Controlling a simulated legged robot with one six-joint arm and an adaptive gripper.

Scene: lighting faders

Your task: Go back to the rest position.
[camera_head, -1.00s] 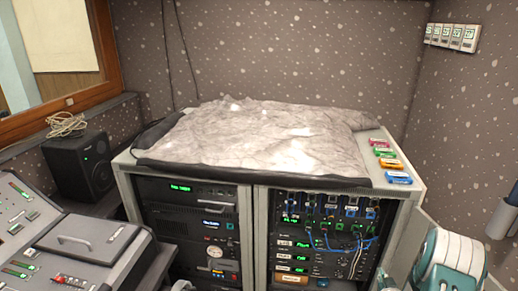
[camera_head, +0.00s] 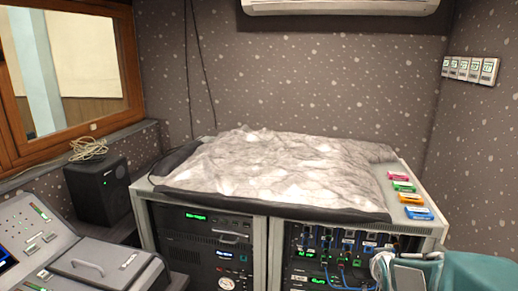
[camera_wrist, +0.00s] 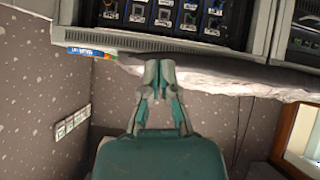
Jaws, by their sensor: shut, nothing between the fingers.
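My gripper (camera_wrist: 160,72) shows in the wrist view, with its two grey-green fingers closed together at the tips and nothing between them. The wrist picture looks upside down. There the fingertips overlap the view of the rack top's edge and the pale crumpled cloth (camera_wrist: 225,76); I cannot tell how far apart they are. In the head view, a teal and grey part of my arm (camera_head: 470,274) is at the bottom right, in front of the rack. The fingertips are not clear there. A row of several small wall faders (camera_head: 470,69) is on the right wall, apart from my arm.
The equipment rack (camera_head: 262,245) carries the cloth and several coloured labelled blocks, among them a blue one (camera_head: 418,213). A black speaker (camera_head: 98,190) and a console (camera_head: 88,262) stand at left. An air conditioner (camera_head: 340,6) hangs high on the back wall.

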